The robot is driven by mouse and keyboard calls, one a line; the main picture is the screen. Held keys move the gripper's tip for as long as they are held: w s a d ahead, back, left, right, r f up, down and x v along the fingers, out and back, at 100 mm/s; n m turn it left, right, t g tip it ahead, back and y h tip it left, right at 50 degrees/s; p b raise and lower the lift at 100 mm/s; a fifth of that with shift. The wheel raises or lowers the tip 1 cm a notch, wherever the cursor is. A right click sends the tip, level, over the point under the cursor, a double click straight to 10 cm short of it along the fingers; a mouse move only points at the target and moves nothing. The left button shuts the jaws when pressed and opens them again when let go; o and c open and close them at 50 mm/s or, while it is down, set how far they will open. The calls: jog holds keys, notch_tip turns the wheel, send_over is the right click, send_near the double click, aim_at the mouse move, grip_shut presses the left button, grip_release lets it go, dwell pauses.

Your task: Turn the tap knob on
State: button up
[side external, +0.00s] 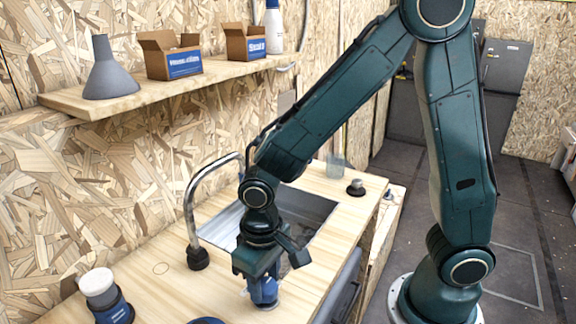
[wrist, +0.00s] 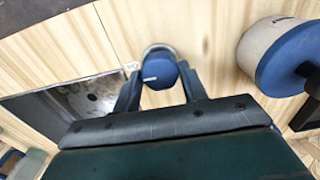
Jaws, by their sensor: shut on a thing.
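My gripper (side external: 264,290) points down over the wooden counter, just in front of the sink. Its two fingers (wrist: 160,88) are closed on the sides of a short blue knob (wrist: 160,70) with a pale ring at its base and a small white mark. In the side view the blue knob (side external: 264,292) is partly hidden by my gripper. The knob stands upright on the counter beside the sink's corner. The curved metal tap (side external: 190,203) rises from a black base behind the sink, left of my gripper. Its spout end is hidden behind my arm.
The sink (side external: 316,208) also shows in the wrist view (wrist: 92,97). A blue-and-white cylinder (wrist: 275,52) stands near my gripper. A white-topped blue container (side external: 100,290) is at front left. A small black-based knob (side external: 355,187) stands beyond the sink. A shelf (side external: 130,97) runs above.

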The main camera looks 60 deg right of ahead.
aim_at(265, 284)
dwell(0.4)
jog(key=o, duration=1)
jog(key=shift+c, duration=0.2)
jog(key=shift+r, duration=0.1)
notch_tip(265, 284, up, 14)
jog(key=s+d+r+t, duration=0.4)
jog(key=s+d+t, duration=0.1)
jog(key=s+d, duration=0.6)
jog(key=shift+d+t, duration=0.3)
jog(key=shift+d, duration=0.7)
